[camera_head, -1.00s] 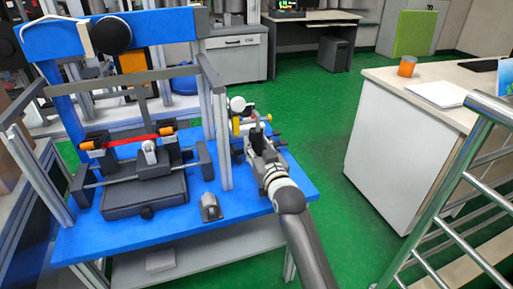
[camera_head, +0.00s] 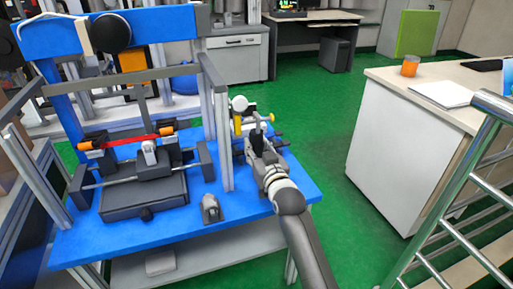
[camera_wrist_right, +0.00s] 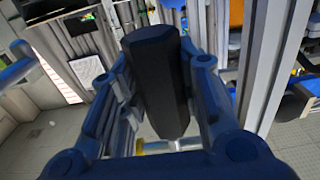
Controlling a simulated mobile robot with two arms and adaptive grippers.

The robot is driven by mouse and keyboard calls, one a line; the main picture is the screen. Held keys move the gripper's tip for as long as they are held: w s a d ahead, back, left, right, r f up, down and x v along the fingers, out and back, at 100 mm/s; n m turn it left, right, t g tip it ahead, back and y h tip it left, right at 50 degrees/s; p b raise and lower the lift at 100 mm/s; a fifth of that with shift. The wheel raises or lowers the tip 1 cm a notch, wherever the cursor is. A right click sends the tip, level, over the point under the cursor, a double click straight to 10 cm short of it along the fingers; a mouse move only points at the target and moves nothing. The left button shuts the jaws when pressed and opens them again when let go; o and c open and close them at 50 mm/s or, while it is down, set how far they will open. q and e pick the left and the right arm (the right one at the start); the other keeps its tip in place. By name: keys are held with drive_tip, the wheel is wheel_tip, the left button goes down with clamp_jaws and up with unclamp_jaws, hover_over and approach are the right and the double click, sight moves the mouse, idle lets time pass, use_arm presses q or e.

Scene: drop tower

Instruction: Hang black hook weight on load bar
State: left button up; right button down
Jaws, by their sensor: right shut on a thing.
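The black hook weight (camera_wrist_right: 155,80) is a dark, faceted block standing between the two fingers of my right gripper (camera_wrist_right: 160,110) in the wrist view. In the head view my right gripper (camera_head: 259,136) is shut on it, just right of the tower's front post and above the right part of the blue table. The weight's hook cannot be made out. A red bar with orange ends (camera_head: 130,141) lies across the black fixture in the tower. I cannot tell whether this is the load bar. My left gripper is out of view.
The blue table (camera_head: 260,200) carries the tower frame and a small grey block (camera_head: 210,209). A yellow cylinder (camera_head: 238,125) and a white ball (camera_head: 239,103) are close beside my right gripper. A white cabinet (camera_head: 395,150) and metal railing (camera_head: 450,205) stand at the right.

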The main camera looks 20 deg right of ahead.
drive_tip(key=shift+r, duration=0.3)
